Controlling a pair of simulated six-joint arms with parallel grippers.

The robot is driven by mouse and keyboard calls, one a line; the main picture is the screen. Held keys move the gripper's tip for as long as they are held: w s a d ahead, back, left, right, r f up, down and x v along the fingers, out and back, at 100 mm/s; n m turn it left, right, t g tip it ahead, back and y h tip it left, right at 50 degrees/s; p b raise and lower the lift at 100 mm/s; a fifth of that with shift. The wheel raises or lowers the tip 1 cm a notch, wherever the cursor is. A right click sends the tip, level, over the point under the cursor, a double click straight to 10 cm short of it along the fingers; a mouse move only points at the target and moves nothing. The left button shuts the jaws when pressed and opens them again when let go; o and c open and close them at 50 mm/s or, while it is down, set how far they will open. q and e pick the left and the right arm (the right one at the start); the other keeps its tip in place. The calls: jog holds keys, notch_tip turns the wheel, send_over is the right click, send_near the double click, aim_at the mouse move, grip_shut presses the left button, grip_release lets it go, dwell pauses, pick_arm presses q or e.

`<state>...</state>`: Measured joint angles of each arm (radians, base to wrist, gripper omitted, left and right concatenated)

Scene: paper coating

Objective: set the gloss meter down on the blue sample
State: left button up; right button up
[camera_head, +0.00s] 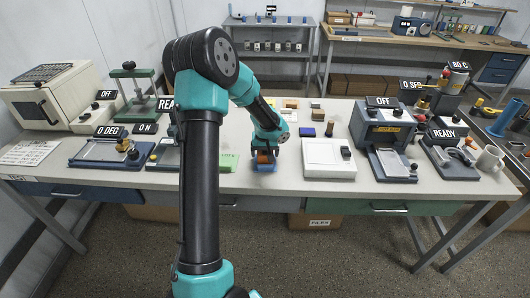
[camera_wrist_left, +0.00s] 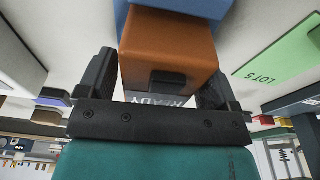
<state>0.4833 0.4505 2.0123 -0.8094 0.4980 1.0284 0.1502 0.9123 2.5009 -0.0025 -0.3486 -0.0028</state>
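The gloss meter, an orange-brown block (camera_head: 264,157) with a dark inset, is between the two fingers of my left gripper (camera_head: 265,151). In the left wrist view the gloss meter (camera_wrist_left: 168,48) fills the space between the black fingers (camera_wrist_left: 157,85), which lie against its sides. The blue sample (camera_head: 264,167) lies on the bench near the front edge, directly under the gloss meter. Part of the blue sample (camera_wrist_left: 180,6) shows at the top of the left wrist view, right by the meter's far end; whether they touch is hard to tell. My right gripper is not in view.
A green LOT 5 card (camera_head: 229,162) lies left of the sample, partly behind my arm. A white flat box (camera_head: 328,159) stands to the right, with a small dark-blue block (camera_head: 307,132) behind it. Bench instruments stand on both sides.

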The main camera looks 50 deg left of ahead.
pick_arm(q)
jog(key=shift+o, duration=0.8)
jog(key=shift+r, duration=0.1)
notch_tip(320, 180, up, 17)
jog(key=s+d, duration=0.1)
jog(key=d, duration=0.1)
jog(key=shift+s, duration=0.4)
